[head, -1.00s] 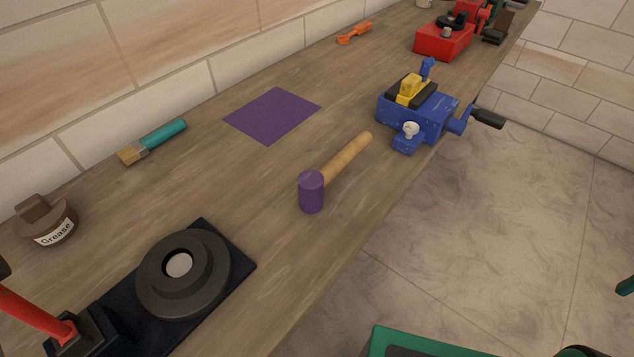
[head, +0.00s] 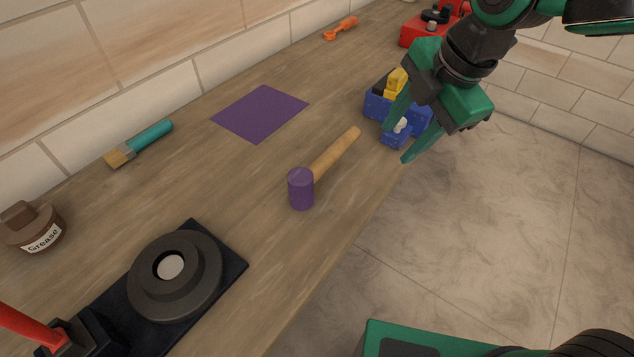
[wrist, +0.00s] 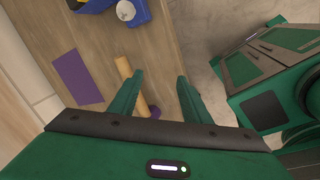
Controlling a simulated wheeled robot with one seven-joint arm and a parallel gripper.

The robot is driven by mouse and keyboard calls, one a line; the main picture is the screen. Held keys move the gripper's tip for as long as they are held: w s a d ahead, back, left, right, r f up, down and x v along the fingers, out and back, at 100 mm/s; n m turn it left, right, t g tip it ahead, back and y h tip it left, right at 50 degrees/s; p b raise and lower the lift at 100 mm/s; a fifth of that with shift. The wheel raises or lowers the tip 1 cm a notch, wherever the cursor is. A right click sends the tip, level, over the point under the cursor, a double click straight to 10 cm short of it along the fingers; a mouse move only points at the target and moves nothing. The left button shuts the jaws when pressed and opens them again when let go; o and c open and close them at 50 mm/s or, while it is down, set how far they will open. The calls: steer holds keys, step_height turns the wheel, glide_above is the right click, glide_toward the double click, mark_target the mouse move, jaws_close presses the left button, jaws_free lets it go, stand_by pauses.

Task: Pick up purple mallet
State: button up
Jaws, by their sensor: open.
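The purple mallet lies on the wooden workbench, with its purple head (head: 301,189) toward the front left and its wooden handle (head: 338,152) pointing up and right. My gripper (head: 396,143) is open and empty, right of the handle's end and in front of the blue vise in the head view. In the wrist view, the handle (wrist: 123,68) shows just left of my open gripper (wrist: 163,82), partly hidden behind the left finger. A bit of the purple head (wrist: 155,111) shows between the fingers.
A blue vise (head: 378,104) is behind my gripper, partly hidden. A purple square (head: 260,113) lies behind the mallet. A brush (head: 140,144), a grease jar (head: 36,228) and a black round device (head: 175,275) are to the left. The bench's front edge drops to open floor.

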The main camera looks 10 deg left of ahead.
mark_target(323, 162)
steer(key=s+a+f+n, duration=0.1)
steer(key=a+n, duration=0.1)
steer(key=a, duration=0.1)
steer(key=s+a+f+n, duration=0.1)
steer(key=a+n, duration=0.1)
steer(key=a, duration=0.2)
steer(key=s+a+f+n+y, duration=0.1)
steer(key=a, duration=0.3)
steer(key=shift+f+n+g, duration=0.3)
steer(key=shift+f+n, duration=0.1)
steer(key=shift+a+x, duration=0.15)
steer(key=shift+x, duration=1.3)
steer(key=shift+a+x, duration=0.15)
steer(key=shift+x, duration=1.3)
steer(key=shift+r, duration=0.15)
steer(key=shift+w, duration=0.1)
jaws_close()
